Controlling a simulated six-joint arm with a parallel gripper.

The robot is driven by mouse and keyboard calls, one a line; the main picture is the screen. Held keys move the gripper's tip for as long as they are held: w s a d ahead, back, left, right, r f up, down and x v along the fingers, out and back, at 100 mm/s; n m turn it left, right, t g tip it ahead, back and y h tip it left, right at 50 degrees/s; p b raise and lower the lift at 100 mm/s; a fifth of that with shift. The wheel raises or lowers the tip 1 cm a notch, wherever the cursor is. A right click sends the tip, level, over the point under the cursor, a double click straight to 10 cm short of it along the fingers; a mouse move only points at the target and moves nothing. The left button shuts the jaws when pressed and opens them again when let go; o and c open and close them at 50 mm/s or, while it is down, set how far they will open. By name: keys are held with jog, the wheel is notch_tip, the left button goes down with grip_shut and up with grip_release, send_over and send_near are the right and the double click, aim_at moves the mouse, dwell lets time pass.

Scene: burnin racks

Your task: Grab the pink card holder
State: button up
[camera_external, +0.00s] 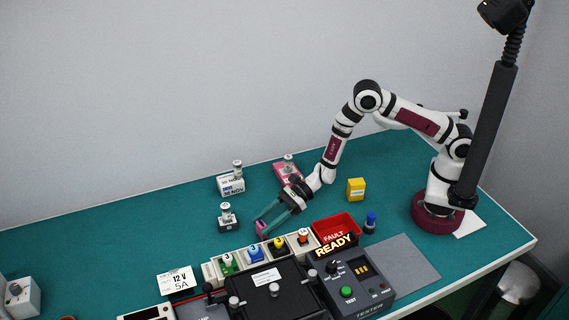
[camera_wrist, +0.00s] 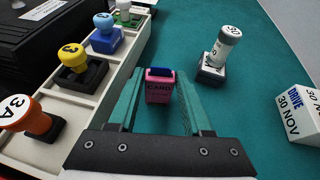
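The pink card holder (camera_wrist: 160,92), marked CARD and with a dark blue top edge, stands on the teal bench mat in the middle of the wrist view. In the external view the holder (camera_external: 262,228) shows at the tips of my gripper. My gripper (camera_wrist: 160,80) has teal fingers on the left and right of the holder. Narrow gaps show between the holder and the fingers, so the gripper looks open around it. In the external view my gripper (camera_external: 269,222) reaches down and left; its fingers partly hide the holder.
A tray (camera_wrist: 110,85) with orange, yellow and blue stamps lies left in the wrist view. A grey-white stamp (camera_wrist: 217,55) stands close on the right, near a white DRIVE box (camera_wrist: 300,117). A red bin (camera_external: 337,228), tester (camera_external: 350,283) and yellow box (camera_external: 356,188) are nearby.

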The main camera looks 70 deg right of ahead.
grip_shut()
